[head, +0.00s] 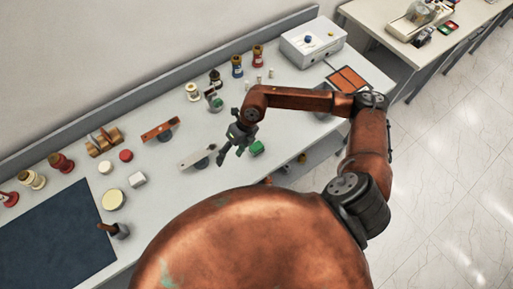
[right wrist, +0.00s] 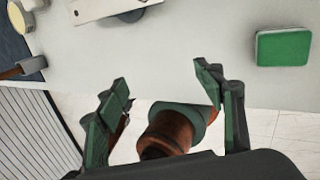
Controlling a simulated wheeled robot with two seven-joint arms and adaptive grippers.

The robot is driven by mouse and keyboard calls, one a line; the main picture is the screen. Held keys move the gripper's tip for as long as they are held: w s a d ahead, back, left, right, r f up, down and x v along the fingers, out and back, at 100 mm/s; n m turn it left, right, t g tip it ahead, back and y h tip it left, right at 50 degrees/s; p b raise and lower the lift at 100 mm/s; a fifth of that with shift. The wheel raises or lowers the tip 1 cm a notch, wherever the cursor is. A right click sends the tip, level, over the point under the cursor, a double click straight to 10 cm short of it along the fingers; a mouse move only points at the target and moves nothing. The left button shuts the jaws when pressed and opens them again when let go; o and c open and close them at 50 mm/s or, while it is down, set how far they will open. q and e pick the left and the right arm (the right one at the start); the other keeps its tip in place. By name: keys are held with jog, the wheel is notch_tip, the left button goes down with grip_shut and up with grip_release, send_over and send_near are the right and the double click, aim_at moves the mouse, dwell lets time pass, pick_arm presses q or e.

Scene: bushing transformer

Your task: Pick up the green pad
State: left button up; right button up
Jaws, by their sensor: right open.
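The green pad (head: 256,148) lies on the light grey table near its front edge in the head view. In the right wrist view the green pad (right wrist: 283,47) is a rounded green block at the upper right. My right gripper (head: 229,154) is just left of the pad in the head view and partly overlaps its surroundings. In the right wrist view my right gripper (right wrist: 160,78) is open, its two fingers wide apart with nothing held between them. The pad is outside the fingers, to their right. My left gripper does not show.
A metal bar on a dark stand (head: 196,156) is left of my right gripper. A red bar (head: 162,130), several spools, a white box (head: 313,42) and a dark blue mat (head: 50,240) are also on the table. The table's front edge runs close by the pad.

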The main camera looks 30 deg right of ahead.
aim_at(255, 145)
jog(key=d+h, duration=0.1)
jog(key=d, duration=0.3)
jog(key=w+d+h, duration=0.1)
jog(key=d+h, duration=0.1)
jog(key=d, duration=0.2)
jog(key=w+d+f+h, duration=0.1)
jog(key=d, duration=0.3)
jog(key=shift+w+d+m+h, duration=0.15)
jog(key=shift+d+m+h, duration=0.15)
jog(key=shift+d+h, duration=0.1)
jog(key=shift+d+f+p, duration=0.25)
jog(key=shift+f+p, duration=0.05)
jog(key=shift+f, duration=0.75)
jog(key=f, duration=0.1)
jog(key=f+p, duration=0.1)
jog(key=f, duration=0.2)
jog(key=shift+w+a+f+p, duration=0.15)
jog(key=shift+w+a+p, duration=0.1)
jog(key=shift+p, duration=0.05)
jog(key=shift+f, duration=0.6)
jog(key=shift+c, duration=0.6)
jog(key=c, duration=1.1)
